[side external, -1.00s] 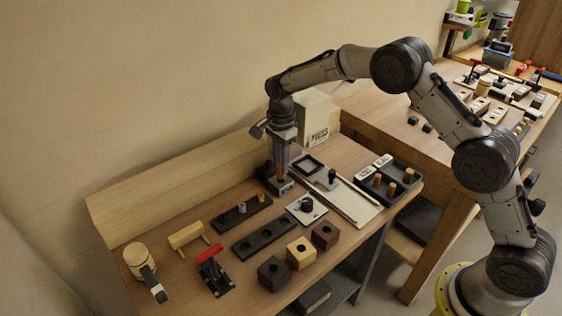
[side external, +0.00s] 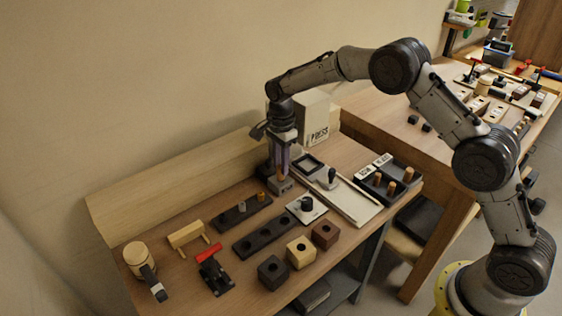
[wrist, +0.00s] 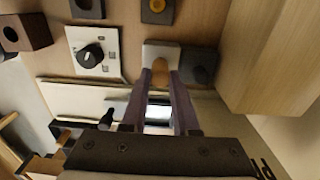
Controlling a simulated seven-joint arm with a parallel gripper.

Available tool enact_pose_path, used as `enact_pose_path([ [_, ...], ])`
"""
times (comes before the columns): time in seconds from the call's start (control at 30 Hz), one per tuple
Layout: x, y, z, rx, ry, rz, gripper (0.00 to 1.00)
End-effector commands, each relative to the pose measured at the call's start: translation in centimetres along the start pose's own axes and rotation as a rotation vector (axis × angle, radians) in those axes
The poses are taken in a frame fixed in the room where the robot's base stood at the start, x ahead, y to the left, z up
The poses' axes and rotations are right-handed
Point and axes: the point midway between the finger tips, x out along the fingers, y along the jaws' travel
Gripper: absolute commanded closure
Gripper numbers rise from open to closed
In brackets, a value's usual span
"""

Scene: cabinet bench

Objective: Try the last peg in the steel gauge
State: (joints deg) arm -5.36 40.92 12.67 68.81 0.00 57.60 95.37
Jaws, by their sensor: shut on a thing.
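My gripper (wrist: 160,84) is shut on a light wooden peg (wrist: 160,70), and its fingers also show upright in the side external view (side external: 282,170). The peg's lower end is over or in the pale steel gauge block (wrist: 160,48), which also shows below the fingers in the side external view (side external: 283,186). I cannot tell how far the peg has entered, because the peg covers the hole. A dark block (wrist: 201,67) sits right beside the gauge. Several other wooden pegs (side external: 391,188) stand in the black sorting tray at the right.
A dark peg rack (side external: 242,211), a plate with a black knob (side external: 306,207) and a long dark holed block (side external: 264,239) lie in front. Three holed cubes, including a pale one (side external: 301,253), stand at the front edge. A white box (side external: 313,120) is behind.

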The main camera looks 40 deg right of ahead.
Motion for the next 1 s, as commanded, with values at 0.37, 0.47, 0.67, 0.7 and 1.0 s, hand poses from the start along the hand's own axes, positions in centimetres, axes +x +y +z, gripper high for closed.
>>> enact_pose_path([
  [0.37, 0.06, -0.01, 0.0, 0.0, 0.0, 0.0, 1.0],
  [0.47, 0.11, 0.0, 0.0, 0.0, 0.0, 0.0, 1.0],
  [0.67, 0.47, 0.01, 0.0, 0.0, 0.0, 0.0, 1.0],
  [0.7, 0.57, 0.01, 0.0, 0.0, 0.0, 0.001, 1.0],
  [1.0, 0.65, 0.02, 0.0, 0.0, 0.0, 0.001, 1.0],
])
